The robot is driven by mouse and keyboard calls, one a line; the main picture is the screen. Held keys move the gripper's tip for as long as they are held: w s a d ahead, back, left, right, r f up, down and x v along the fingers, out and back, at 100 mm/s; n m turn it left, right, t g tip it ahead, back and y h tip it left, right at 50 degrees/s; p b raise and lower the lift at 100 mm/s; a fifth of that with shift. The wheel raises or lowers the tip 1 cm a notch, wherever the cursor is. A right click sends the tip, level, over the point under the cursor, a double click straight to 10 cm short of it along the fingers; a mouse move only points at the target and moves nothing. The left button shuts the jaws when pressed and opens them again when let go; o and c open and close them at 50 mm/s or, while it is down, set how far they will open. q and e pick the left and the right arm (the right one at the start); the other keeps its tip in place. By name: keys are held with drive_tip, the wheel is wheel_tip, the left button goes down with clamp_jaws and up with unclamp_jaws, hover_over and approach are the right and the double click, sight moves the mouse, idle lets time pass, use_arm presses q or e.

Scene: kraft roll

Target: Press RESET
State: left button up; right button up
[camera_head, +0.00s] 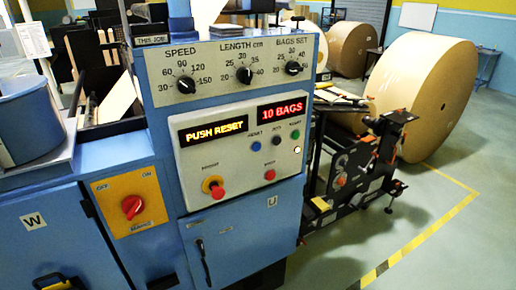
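The control panel (228,165) is a light plate on the front of the blue machine. Its left display (213,130) reads PUSH RESET in yellow, and its right display (282,109) reads 10 BAGS in red. Below the displays sit a blue button (255,143), whose small label seems to read RESET, a black button (277,141) and a green button (295,134). A red button (270,175) is lower down. A red mushroom button on a yellow ring (214,188) is at lower left. I make out neither gripper, and nothing covers the buttons.
Above the panel are SPEED (185,85), LENGTH (244,75) and BAGS SET (293,68) knobs. A red rotary switch on a yellow plate (132,207) is to the left. A dark stand (365,165) and a large kraft roll (425,90) are at right. The floor at lower right is clear.

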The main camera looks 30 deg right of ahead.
clamp_jaws()
idle(1.1)
